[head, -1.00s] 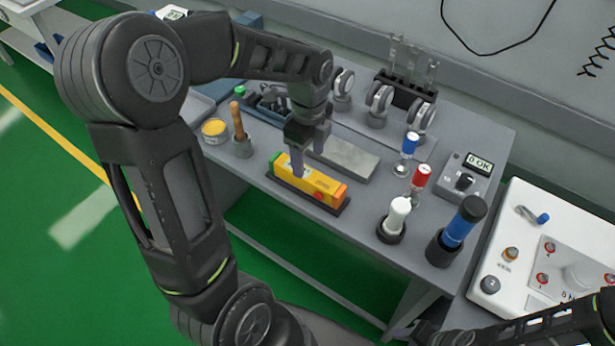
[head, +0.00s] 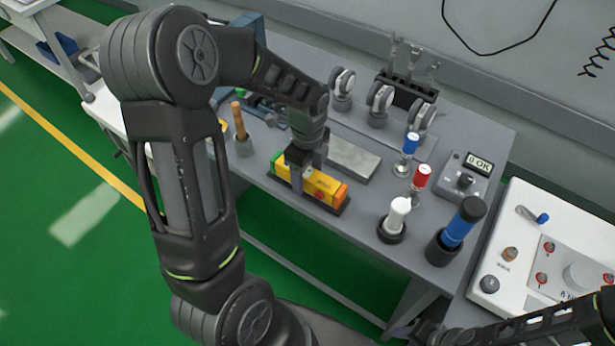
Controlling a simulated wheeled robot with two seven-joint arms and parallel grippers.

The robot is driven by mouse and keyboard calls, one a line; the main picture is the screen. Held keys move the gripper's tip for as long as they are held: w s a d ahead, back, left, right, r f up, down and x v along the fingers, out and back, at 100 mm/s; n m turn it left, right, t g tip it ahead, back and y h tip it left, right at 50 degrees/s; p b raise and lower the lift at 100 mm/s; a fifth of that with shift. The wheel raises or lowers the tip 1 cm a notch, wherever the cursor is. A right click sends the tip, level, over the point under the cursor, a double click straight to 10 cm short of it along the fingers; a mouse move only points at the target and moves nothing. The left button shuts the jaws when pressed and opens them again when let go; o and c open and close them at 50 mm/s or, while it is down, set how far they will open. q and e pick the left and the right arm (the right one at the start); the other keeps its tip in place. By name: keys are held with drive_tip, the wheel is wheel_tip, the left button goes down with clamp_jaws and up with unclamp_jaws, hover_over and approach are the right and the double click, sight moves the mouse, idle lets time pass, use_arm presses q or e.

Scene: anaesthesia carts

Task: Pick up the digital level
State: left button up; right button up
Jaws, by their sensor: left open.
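The digital level (head: 325,187), a yellow bar with orange and green ends, lies on a dark base (head: 337,209) near the front edge of the grey bench. My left gripper (head: 306,174) points down over its left half, jaws open. One finger shows at the near side of the level and the other is towards the far side, partly hidden. I cannot tell whether either finger touches it. My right gripper (head: 402,330) shows only in part at the bottom edge, low and away from the level; its jaw state is unclear.
A grey block (head: 354,158) lies just behind the level. White (head: 396,213), red (head: 421,178) and blue (head: 456,228) handled tools stand to the right. A wooden-handled tool (head: 239,122) stands left. Round gauges (head: 380,101) line the back.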

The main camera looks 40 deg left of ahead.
idle(0.5)
use_arm(q)
clamp_jaws()
idle(0.5)
